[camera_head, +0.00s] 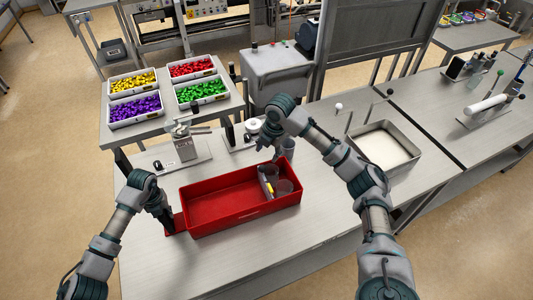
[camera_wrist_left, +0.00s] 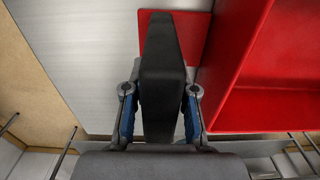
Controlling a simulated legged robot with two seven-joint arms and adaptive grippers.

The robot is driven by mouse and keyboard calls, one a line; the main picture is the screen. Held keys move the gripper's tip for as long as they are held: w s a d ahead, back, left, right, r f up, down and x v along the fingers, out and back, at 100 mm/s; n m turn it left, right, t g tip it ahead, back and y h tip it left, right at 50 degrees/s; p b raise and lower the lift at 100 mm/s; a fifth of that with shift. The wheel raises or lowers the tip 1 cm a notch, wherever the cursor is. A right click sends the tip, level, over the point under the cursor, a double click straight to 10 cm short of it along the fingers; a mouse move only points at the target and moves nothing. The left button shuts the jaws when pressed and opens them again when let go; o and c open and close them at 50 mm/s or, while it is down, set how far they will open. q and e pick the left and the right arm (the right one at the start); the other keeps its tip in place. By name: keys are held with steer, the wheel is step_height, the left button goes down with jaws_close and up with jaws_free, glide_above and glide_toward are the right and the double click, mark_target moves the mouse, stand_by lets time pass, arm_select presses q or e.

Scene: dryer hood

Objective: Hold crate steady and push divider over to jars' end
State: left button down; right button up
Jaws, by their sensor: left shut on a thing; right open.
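The long red crate (camera_head: 238,219) lies on the workbench, and its near-left part also shows in the left wrist view (camera_wrist_left: 268,75). A flat red tab (camera_wrist_left: 192,25) sticks out at its left end. My left gripper (camera_head: 166,222) is shut on this tab, its black fingers covering part of it. Dark see-through jars (camera_head: 284,187) stand at the crate's right end.
A grey cup (camera_head: 287,147) stands behind the crate, close to my right gripper. A metal device (camera_head: 185,148) stands behind the crate. A metal tray with white contents (camera_head: 382,147) is to the right. The bench in front is clear.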

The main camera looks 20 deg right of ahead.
arm_select(q)
steer(key=shift+f, duration=0.1)
steer(key=c, duration=0.8)
jaws_free()
steer(key=shift+c, duration=0.2)
steer(key=shift+w, duration=0.1)
